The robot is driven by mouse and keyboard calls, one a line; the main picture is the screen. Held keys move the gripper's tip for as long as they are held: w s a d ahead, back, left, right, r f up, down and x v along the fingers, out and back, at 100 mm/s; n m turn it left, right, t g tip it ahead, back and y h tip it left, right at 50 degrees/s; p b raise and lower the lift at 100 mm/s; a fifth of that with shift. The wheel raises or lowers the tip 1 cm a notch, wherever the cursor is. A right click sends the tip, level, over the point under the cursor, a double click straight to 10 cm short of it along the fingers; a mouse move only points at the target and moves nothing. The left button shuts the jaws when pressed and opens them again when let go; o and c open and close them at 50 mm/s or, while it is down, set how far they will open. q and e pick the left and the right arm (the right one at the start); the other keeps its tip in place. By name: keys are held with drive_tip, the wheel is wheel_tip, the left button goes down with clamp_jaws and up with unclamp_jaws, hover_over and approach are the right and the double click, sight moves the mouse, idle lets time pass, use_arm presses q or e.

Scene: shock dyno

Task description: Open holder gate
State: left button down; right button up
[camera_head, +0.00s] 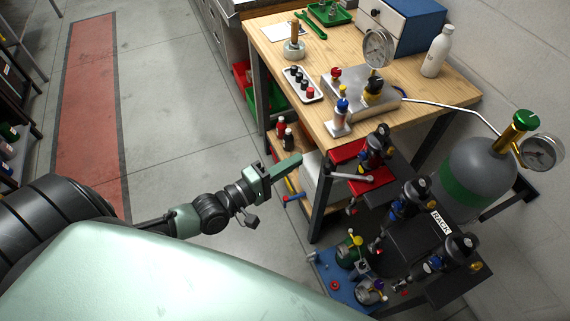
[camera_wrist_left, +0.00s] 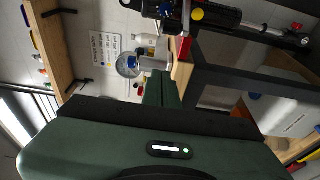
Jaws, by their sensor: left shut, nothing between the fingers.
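My left gripper (camera_head: 297,160) is shut and empty, in the air left of the rack beside the wooden workbench. Its closed fingers also show in the left wrist view (camera_wrist_left: 162,90). A red holder (camera_head: 347,155) at the bench's front corner carries a dark shock (camera_head: 377,142). A silver bar (camera_head: 350,177) lies along the holder's front edge; I cannot tell whether it is the gate. The fingertips are left of the bar and apart from it. In the left wrist view a shock (camera_wrist_left: 215,14) crosses the top edge. My right gripper is not in view.
The workbench (camera_head: 300,60) bears a gauge (camera_head: 378,48), a metal block and a white bottle (camera_head: 437,50). A black rack (camera_head: 420,235) with more shocks and a grey gas cylinder (camera_head: 474,170) stand at right. Open floor (camera_head: 190,110) lies left.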

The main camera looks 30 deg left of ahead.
sight(327, 172)
use_arm(q)
drive_tip(key=d+p, duration=0.1)
drive_tip(key=w+d+p, duration=0.1)
drive_tip(key=d, duration=0.1)
drive_tip(key=w+d+p, duration=0.1)
drive_tip(key=d, duration=0.1)
drive_tip(key=shift+w+d, duration=0.1)
idle(0.3)
drive_tip(key=shift+s+d+p, duration=0.15)
drive_tip(key=shift+s+d, duration=0.2)
drive_tip(key=shift+s, duration=0.3)
drive_tip(key=shift+s+d+p, duration=0.2)
drive_tip(key=shift+s+d, duration=0.1)
drive_tip(key=shift+s, duration=0.35)
drive_tip(key=shift+s+d+p, duration=0.15)
drive_tip(key=shift+s+d, duration=0.2)
drive_tip(key=shift+s, duration=0.3)
drive_tip(key=shift+w, duration=0.1)
